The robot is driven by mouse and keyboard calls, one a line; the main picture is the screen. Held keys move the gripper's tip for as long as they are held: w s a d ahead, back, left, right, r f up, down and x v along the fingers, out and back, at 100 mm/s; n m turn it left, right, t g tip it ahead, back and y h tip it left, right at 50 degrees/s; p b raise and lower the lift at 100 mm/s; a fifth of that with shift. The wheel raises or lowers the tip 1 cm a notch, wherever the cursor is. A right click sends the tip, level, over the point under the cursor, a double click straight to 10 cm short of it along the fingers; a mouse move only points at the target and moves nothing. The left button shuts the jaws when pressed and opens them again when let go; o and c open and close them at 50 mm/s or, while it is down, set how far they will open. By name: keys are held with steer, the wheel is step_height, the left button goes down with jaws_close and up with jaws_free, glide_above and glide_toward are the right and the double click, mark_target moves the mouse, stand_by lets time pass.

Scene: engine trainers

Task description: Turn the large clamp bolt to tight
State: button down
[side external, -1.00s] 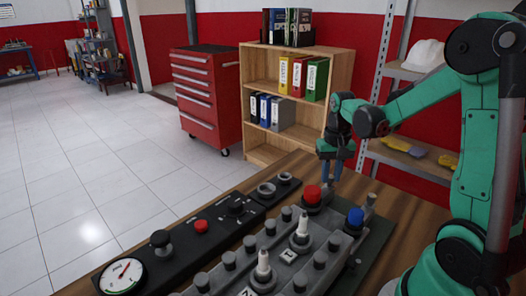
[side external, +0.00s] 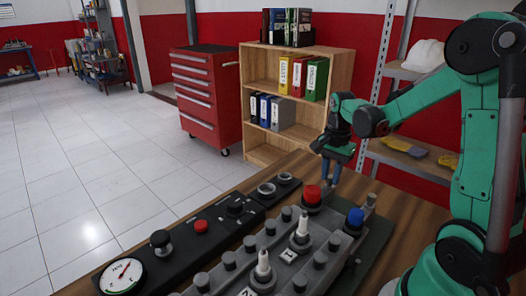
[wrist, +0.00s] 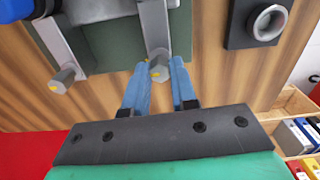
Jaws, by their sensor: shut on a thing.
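In the wrist view, a grey clamp bolt (wrist: 158,68) with a hexagonal head and a yellow mark stands at the end of a grey arm on the engine trainer. The two blue fingers of my gripper (wrist: 160,82) are shut on it, one on each side. A second, similar grey bolt (wrist: 62,80) with a yellow mark stands to the left, apart from my fingers. I cannot tell the two bolts' sizes apart with certainty. In the side view my gripper (side external: 333,172) reaches down at the far end of the trainer, behind the red cap (side external: 312,194), and the held bolt is hidden.
The trainer carries a blue cap (side external: 355,217) and several grey posts. A black panel with a gauge (side external: 122,276) and a red button (side external: 201,226) lies alongside. A dark block with a ring (wrist: 268,22) is right of my fingers. Bare wooden tabletop (side external: 410,225) lies at the right.

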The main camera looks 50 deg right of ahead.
mark_target(330, 177)
steer(key=shift+m, duration=0.4)
steer(key=c, duration=0.7)
jaws_free()
steer(key=shift+r, duration=2.8)
steer(key=shift+a, duration=0.1)
